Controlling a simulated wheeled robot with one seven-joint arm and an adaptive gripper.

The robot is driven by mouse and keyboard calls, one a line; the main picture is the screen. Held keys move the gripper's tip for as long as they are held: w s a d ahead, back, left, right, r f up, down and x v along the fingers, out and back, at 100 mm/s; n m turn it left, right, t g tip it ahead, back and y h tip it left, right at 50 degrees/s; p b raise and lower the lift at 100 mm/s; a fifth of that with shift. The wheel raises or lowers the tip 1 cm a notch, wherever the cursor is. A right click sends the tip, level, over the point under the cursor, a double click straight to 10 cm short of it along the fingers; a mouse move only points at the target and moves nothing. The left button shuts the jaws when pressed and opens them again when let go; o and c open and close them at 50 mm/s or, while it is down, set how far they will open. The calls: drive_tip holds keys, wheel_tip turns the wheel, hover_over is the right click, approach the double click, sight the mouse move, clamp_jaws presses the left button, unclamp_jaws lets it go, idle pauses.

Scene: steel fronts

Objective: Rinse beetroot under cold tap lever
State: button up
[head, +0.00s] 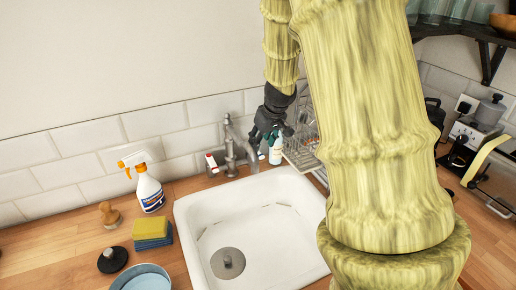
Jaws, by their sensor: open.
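The tap (232,145) stands behind the white sink (183,222), at the sink's back edge. My gripper (265,145) is just right of the tap, above the back right of the sink, and is open. Whether it touches the tap or its lever cannot be told at this size. A white bottle (276,151) shows right below my gripper. I see no beetroot in this view. The sink basin holds only a drain with a plug fitting (228,263). My arm hides much of the right side.
A spray bottle (149,190), a wooden brush (109,215), sponges (152,231), a black stopper (112,259) and a blue-grey bowl (143,279) stand left of the sink. A dish rack (301,150) stands behind right. A coffee machine (474,140) is at the far right.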

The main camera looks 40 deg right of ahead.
sight(259, 154)
drive_tip(key=shift+x, duration=2.8)
drive_tip(key=shift+s, duration=0.1)
clamp_jaws()
